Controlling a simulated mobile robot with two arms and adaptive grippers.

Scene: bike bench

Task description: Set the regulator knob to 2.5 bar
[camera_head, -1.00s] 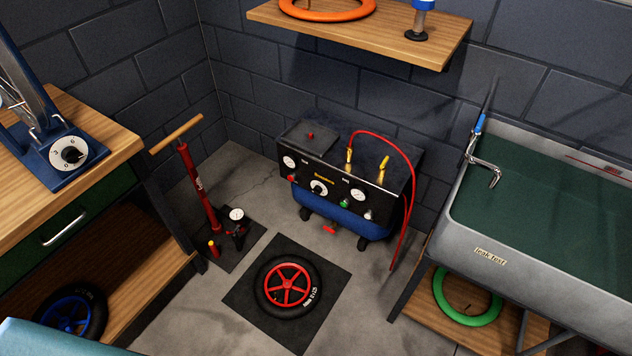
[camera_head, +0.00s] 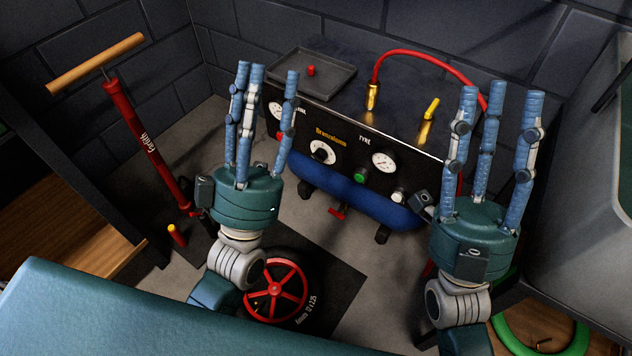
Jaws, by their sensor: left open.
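The regulator knob (camera_head: 322,152) is a black knob on a white dial, in the middle of the compressor's black front panel (camera_head: 345,135). Its exact setting is too small to read. The tyre gauge (camera_head: 384,162) is to its right, and the tank gauge (camera_head: 276,112) is at the panel's left end, partly behind my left fingers. My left gripper (camera_head: 268,70) is open and empty, fingers up, left of the knob in the picture. My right gripper (camera_head: 501,92) has its fingers straight, apart and empty, right of the panel. Neither appears to touch the knob.
A green button (camera_head: 360,174) is below the tyre gauge. A red hose (camera_head: 430,60) arches over the compressor's top, beside a black tray (camera_head: 312,75). A red floor pump (camera_head: 145,140) stands left. A red wheel (camera_head: 276,290) lies on the floor mat. The sink (camera_head: 590,150) is at right.

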